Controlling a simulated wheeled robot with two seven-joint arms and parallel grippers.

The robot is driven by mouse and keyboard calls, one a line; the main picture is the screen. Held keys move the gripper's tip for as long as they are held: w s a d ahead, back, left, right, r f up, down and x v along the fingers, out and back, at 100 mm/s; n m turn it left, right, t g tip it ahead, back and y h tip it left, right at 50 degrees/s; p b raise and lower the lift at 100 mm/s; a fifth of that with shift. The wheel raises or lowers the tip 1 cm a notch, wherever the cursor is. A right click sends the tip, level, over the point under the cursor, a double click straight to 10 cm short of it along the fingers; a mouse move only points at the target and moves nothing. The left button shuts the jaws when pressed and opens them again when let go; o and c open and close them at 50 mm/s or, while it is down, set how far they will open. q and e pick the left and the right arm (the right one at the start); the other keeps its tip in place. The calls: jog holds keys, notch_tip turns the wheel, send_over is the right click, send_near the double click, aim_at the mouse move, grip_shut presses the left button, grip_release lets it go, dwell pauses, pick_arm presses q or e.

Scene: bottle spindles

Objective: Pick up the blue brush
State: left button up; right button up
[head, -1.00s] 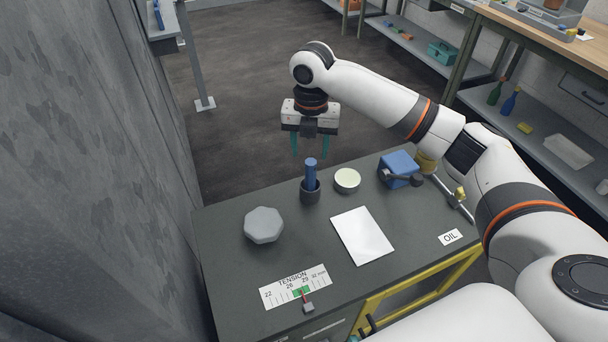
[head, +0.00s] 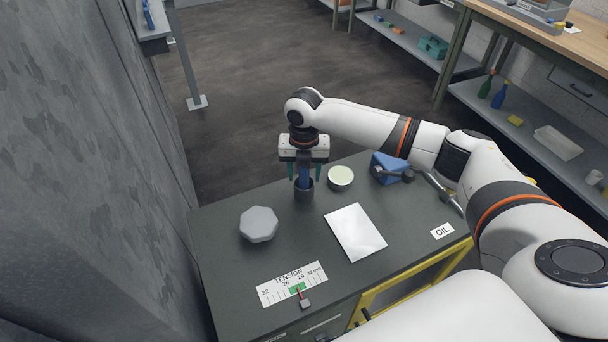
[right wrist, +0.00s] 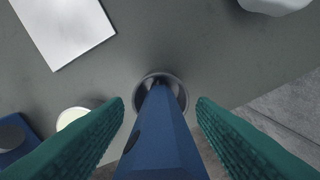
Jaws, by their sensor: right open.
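The blue brush (head: 304,177) stands upright in a dark round cup (head: 303,193) near the far edge of the dark table. My right gripper (head: 305,177) points straight down over it, with its teal fingers apart on either side of the brush. In the right wrist view the blue brush (right wrist: 161,138) runs between the two open fingers, and its lower end sits inside the cup (right wrist: 180,92). I see no finger touching the brush. The brush's lower end is hidden in the cup. My left gripper is not in view.
A pale round dish (head: 340,178) stands just right of the cup, with a blue block-like device (head: 388,166) beyond it. A grey octagonal piece (head: 259,224), a white sheet (head: 356,232) and a tension scale card (head: 291,284) lie on the table. A grey wall rises at the left.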

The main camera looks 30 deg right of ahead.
jog(key=shift+f, duration=0.4)
jog(key=shift+c, duration=0.3)
jog(key=c, duration=1)
notch_tip(320, 180, up, 10)
jog(key=shift+r+b, duration=0.1)
jog(key=shift+b, duration=0.4)
